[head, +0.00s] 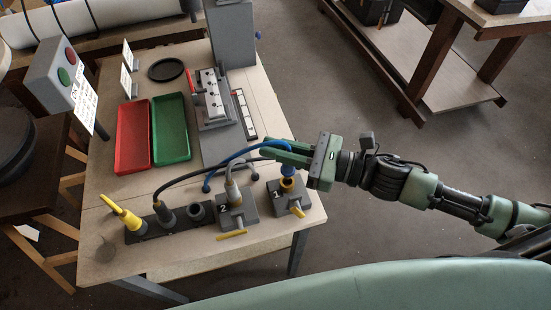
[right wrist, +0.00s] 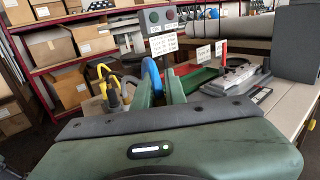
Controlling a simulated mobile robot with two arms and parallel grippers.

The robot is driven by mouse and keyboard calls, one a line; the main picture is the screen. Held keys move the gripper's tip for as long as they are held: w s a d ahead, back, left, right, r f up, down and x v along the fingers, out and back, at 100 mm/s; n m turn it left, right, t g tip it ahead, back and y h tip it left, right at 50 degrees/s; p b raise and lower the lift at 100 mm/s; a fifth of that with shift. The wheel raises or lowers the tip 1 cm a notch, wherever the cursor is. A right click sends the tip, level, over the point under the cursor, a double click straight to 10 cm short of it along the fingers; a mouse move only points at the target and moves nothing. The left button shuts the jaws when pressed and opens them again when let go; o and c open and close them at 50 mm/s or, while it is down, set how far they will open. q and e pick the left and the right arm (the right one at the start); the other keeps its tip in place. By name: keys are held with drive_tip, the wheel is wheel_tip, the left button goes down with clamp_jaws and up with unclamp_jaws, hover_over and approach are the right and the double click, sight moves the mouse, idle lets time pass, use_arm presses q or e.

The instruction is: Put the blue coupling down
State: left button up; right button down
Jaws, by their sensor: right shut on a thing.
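The blue coupling (head: 288,170) is in my right gripper (head: 283,154), which is shut on it above valve block 1 (head: 283,207). It sits right over the brass fitting of that block; I cannot tell whether it touches. Its blue hose (head: 232,158) arches left and down to the table, and blue also shows between the fingers in the right wrist view (right wrist: 151,77). A dark holder strip (head: 182,225) carries a yellow coupling (head: 125,216), a dark coupling (head: 165,212) and an open socket (head: 195,210). My left gripper is not in view.
Valve block 2 (head: 236,213), with a grey coupling (head: 232,188) on it, stands just left of block 1. Red (head: 132,138) and green (head: 171,129) trays and a grey fixture (head: 212,105) stand behind. The table's right edge is close to block 1.

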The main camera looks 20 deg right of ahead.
wheel_tip(320, 180, down, 4)
drive_tip(key=shift+f, duration=0.25)
drive_tip(key=shift+f, duration=0.25)
drive_tip(key=c, duration=1.5)
unclamp_jaws()
drive_tip(key=shift+r, duration=0.1)
drive_tip(key=shift+o, duration=0.2)
drive_tip(key=b+v, duration=0.1)
drive_tip(key=v, duration=1.1)
